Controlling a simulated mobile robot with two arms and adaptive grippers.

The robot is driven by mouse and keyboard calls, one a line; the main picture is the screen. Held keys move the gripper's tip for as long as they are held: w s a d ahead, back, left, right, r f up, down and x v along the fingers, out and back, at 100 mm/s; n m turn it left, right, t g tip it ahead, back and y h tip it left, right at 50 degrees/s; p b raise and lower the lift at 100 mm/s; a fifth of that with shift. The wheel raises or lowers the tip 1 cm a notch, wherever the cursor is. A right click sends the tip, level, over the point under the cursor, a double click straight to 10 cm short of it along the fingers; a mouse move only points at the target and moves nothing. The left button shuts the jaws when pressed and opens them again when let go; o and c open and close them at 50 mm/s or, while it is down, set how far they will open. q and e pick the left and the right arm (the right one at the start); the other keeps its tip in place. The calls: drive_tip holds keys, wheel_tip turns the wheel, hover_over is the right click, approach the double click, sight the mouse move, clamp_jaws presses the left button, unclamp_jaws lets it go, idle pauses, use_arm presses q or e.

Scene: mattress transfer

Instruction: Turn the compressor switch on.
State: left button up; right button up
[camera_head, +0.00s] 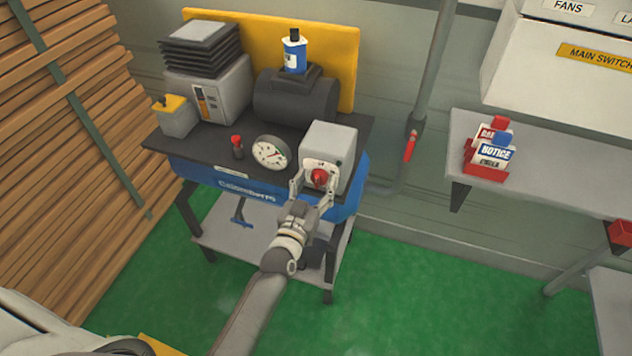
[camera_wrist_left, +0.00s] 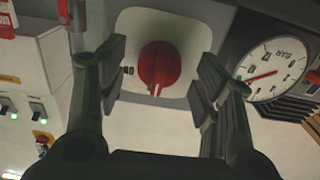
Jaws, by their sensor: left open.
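The compressor (camera_head: 262,193) stands on a small table against the wall. Its grey switch box (camera_head: 333,143) is at the right front and carries a round red rotary switch (camera_head: 319,177). My left gripper (camera_head: 312,190) is open in front of the box, with one finger on each side of the red switch. In the left wrist view the red switch (camera_wrist_left: 158,68) lies between the two open fingers (camera_wrist_left: 163,85), with a gap on each side. The switch shows pale marks at its lower edge. My right gripper is not in view.
A round pressure gauge (camera_head: 270,152) and a small red-topped valve (camera_head: 238,145) are left of the switch box. A wall pipe with a red handle (camera_head: 410,146) is at the right. Wooden planks (camera_head: 60,130) stand at the left. The green floor (camera_head: 420,290) is clear at the right front.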

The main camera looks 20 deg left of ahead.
use_arm(q)
drive_tip(key=shift+w, duration=0.25)
drive_tip(key=shift+c, duration=0.3)
drive_tip(key=c, duration=1)
